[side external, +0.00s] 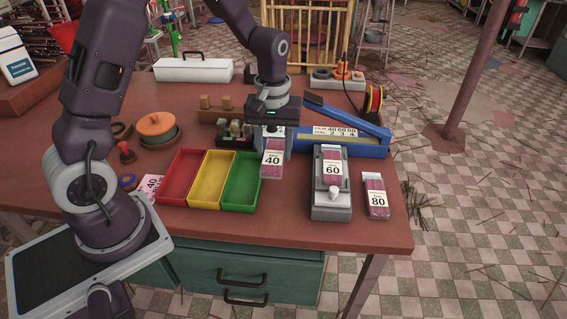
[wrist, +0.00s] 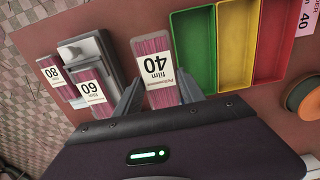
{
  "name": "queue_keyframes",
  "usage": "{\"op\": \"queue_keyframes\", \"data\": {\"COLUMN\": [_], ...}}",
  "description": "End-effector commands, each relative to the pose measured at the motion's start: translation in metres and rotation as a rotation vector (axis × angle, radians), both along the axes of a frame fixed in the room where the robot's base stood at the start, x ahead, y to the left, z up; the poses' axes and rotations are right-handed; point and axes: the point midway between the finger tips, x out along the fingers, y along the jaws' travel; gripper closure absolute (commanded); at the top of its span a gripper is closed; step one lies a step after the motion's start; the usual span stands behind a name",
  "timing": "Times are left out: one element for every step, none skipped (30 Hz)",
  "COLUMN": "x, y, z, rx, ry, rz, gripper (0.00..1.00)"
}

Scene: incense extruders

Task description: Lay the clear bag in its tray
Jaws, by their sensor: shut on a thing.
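My gripper (side external: 272,146) is shut on a clear bag (side external: 271,166) of pink sticks with a white label reading 40. The bag hangs just right of the green tray (side external: 241,183), apart from it as far as I can tell. In the wrist view the bag (wrist: 157,62) sits between the two fingers (wrist: 159,92), label toward the camera, with the green tray (wrist: 196,56) beside it. The yellow tray (side external: 210,180) and red tray (side external: 181,178) stand left of the green one. All three trays look empty.
A bag labelled 60 (side external: 335,170) rests on a grey device (side external: 331,206); a bag labelled 80 (side external: 376,198) lies near the table's right edge. A blue sealer (side external: 347,124) with a dial sign stands behind. A pink card marked 40 (side external: 151,184) lies left of the red tray.

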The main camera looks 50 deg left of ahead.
Motion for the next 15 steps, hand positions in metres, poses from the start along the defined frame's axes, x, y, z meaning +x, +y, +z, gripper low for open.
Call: {"op": "queue_keyframes", "data": {"x": [-0.008, -0.013, -0.022, -0.03, -0.039, -0.052, -0.063, -0.074, -0.091, -0.102, -0.114, -0.128, -0.138, -0.147, -0.157], "y": [0.018, 0.03, 0.047, 0.059, 0.071, 0.088, 0.1, 0.111, 0.125, 0.134, 0.141, 0.149, 0.155, 0.158, 0.162], "z": [-0.001, -0.002, -0.004, -0.006, -0.007, -0.009, -0.01, -0.011, -0.013, -0.014, -0.014, -0.015, -0.016, -0.016, -0.017], "rx": [0.001, 0.001, 0.003, 0.003, 0.004, 0.004, 0.004, 0.003, 0.002, 0.001, 0.0, -0.001, -0.001, -0.003, -0.004], "ry": [0.003, 0.006, 0.007, 0.01, 0.01, 0.012, 0.012, 0.013, 0.013, 0.012, 0.011, 0.009, 0.007, 0.006, 0.003], "rz": [0.014, 0.017, 0.021, 0.021, 0.025, 0.024, 0.026, 0.025, 0.025, 0.023, 0.021, 0.017, 0.015, 0.012, 0.008], "gripper": [0.95, 0.95, 0.95, 0.95, 0.95, 0.95, 0.95, 0.95, 0.95, 0.95, 0.95, 0.95, 0.95, 0.95, 0.95]}}
